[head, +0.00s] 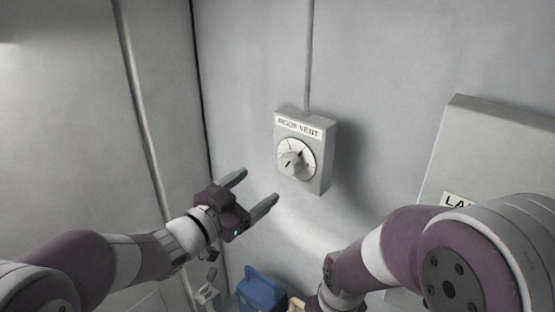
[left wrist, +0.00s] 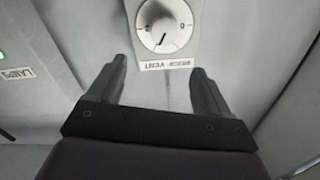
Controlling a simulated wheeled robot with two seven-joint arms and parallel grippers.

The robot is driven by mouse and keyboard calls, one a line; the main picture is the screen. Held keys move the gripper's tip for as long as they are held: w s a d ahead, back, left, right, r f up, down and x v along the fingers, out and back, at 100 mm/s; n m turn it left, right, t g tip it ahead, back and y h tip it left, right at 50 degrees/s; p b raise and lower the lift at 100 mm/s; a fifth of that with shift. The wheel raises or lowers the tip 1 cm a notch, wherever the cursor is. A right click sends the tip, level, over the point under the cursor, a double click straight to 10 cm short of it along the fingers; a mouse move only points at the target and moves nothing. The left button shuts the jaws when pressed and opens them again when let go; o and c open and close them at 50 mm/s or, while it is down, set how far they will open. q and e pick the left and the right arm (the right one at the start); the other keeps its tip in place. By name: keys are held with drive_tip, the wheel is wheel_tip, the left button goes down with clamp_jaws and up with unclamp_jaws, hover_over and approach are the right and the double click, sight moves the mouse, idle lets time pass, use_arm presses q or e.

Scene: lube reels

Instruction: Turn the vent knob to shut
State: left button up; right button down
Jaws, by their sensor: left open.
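The vent knob (head: 291,162) is a pale knob on a round white dial, on the front of a grey wall box (head: 318,176) labelled "ROOF VENT". In the left wrist view the knob (left wrist: 161,29) shows upside down, with a dark pointer line and a "0" mark at the dial's right. My left gripper (head: 254,191) is open and empty, below and to the left of the box, apart from the knob. In the left wrist view its two fingers (left wrist: 160,78) stand apart with the knob beyond and between them. My right arm shows at the lower right; its gripper is out of view.
A conduit (head: 309,55) runs up the wall from the box. A larger grey panel (head: 490,150), labelled "LA..." where visible, is at the right. A blue container (head: 262,291) stands low between my arms. The wall around the vent box is clear.

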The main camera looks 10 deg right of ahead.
sight(286, 165)
use_arm(q)
drive_tip(key=p+x, duration=0.1)
drive_tip(key=x, duration=0.2)
drive_tip(key=p+x, duration=0.1)
drive_tip(key=x, duration=0.3)
drive_tip(key=w+f+p+x, duration=0.1)
drive_tip(key=x, duration=0.2)
drive_tip(key=shift+w+a, duration=0.2)
drive_tip(key=shift+w+d, duration=0.15)
drive_tip(key=shift+d, duration=0.2)
drive_tip(key=shift+s+d+r+p, duration=0.2)
drive_tip(key=shift+s+p, duration=0.05)
drive_tip(key=shift+p, duration=0.05)
drive_tip(key=shift+w+d+f, duration=0.1)
drive_tip(key=shift+w+f, duration=0.1)
drive_tip(key=shift+w, duration=0.15)
drive_tip(key=shift+c, duration=0.3)
drive_tip(key=c, duration=0.9)
use_arm(e)
drive_tip(key=r, duration=0.1)
drive_tip(key=w+r, duration=0.1)
drive_tip(key=r, duration=0.1)
drive_tip(key=shift+w+d+r, duration=0.2)
drive_tip(key=shift+d+r, duration=0.1)
drive_tip(key=shift+r, duration=0.05)
